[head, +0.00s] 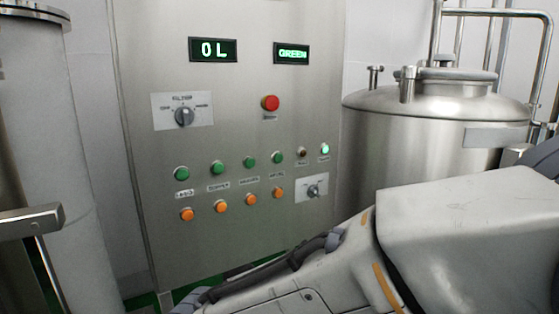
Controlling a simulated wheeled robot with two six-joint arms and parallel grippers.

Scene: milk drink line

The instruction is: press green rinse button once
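The steel control panel (230,250) stands upright in the middle of the head view. It has a row of several green buttons, from the leftmost (181,173) to the rightmost (277,157), with small white labels below that are too blurred to read surely. I cannot tell which one is the rinse button. A lit green lamp (325,149) sits at the right end beside a dark round lamp (302,152). A white arm of mine crosses the lower right in front of the panel's lower edge.
Orange buttons (221,206) sit below the green ones. A red button (270,103), a large knob (184,116) and a small selector (313,190) are also on the panel. Displays read "0 L" (213,49) and "GREEN" (291,53). A steel tank (400,140) stands right.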

